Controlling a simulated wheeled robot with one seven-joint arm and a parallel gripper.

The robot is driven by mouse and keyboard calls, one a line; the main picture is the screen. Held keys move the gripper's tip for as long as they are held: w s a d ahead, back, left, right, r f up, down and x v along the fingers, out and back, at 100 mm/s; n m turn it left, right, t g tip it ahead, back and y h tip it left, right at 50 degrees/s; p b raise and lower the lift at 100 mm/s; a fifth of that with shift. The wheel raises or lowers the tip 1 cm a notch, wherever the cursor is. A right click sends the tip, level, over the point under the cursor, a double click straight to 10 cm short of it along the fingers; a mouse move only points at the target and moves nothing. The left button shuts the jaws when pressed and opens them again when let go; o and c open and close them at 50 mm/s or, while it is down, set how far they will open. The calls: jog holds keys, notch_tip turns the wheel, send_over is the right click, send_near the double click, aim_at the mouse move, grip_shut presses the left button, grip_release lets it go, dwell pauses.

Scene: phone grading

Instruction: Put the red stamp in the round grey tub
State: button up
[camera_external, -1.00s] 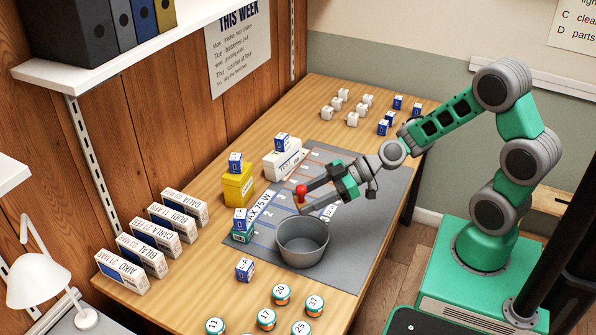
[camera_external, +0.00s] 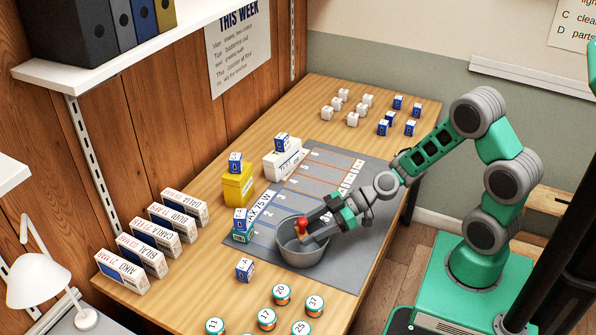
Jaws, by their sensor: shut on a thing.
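The red stamp (camera_external: 301,222) has a round red knob and a pale lower part. My gripper (camera_external: 307,231) is shut on it and holds it over the round grey tub (camera_external: 301,255). The stamp's lower end shows against the inside of the tub; whether it touches the tub cannot be told. The tub stands on the grey mat near its front edge. My gripper's fingers cross the tub's right rim in the picture and hide part of it.
A yellow box (camera_external: 237,188) and a white box (camera_external: 283,162) bear small blue-and-white boxes left of the mat (camera_external: 341,262). A blue-and-white box (camera_external: 244,269) stands left of the tub. Several numbered round tins (camera_external: 281,294) lie in front. White name boxes (camera_external: 141,254) line the left.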

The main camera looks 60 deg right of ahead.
jog(key=shift+f, duration=0.15)
jog(key=o, duration=1.4)
notch_tip(320, 180, up, 7)
jog(key=p, duration=0.4)
